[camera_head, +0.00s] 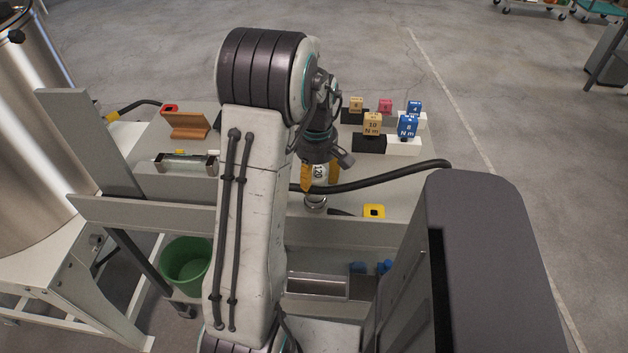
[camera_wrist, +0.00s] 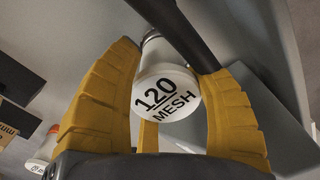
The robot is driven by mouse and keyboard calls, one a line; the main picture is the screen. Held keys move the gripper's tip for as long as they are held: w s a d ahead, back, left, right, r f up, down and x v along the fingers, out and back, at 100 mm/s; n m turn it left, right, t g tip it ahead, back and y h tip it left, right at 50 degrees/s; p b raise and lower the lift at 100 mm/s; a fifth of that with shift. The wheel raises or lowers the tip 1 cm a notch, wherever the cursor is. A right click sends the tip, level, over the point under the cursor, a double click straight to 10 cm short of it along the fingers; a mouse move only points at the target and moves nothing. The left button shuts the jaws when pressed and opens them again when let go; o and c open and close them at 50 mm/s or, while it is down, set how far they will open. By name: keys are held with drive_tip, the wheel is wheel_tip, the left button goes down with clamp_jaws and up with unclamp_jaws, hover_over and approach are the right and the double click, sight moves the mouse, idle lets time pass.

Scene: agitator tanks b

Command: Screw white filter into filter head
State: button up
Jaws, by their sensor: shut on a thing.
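The white filter, marked "120 MESH" (camera_wrist: 168,92), is between the yellow fingers of my gripper (camera_wrist: 172,62) in the wrist view. My gripper (camera_head: 318,176) is shut on the filter (camera_head: 320,170), which also shows in the head view, roughly upright. A short metallic round part (camera_head: 315,203) shows just below the filter in the head view; I cannot tell if it is the filter head. A black hose (camera_head: 395,177) passes close by the filter. Whether any threads are engaged is hidden.
Labelled cubes in tan (camera_head: 372,123), pink (camera_head: 385,106) and blue (camera_head: 408,126) sit on blocks at right. A wooden holder (camera_head: 186,124) is at left. A yellow tape measure-like item (camera_head: 374,211) is near the front rail. A green bucket (camera_head: 186,262) stands below left.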

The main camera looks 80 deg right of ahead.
drive_tip(key=m, duration=0.3)
drive_tip(key=shift+r, duration=0.1)
idle(0.3)
drive_tip(key=shift+m, duration=0.5)
drive_tip(key=m, duration=0.3)
drive_tip(key=shift+s, duration=0.1)
drive_tip(key=m, duration=0.7)
drive_tip(key=shift+a+m, duration=0.1)
drive_tip(key=shift+m, duration=0.3)
drive_tip(key=o, duration=1.4)
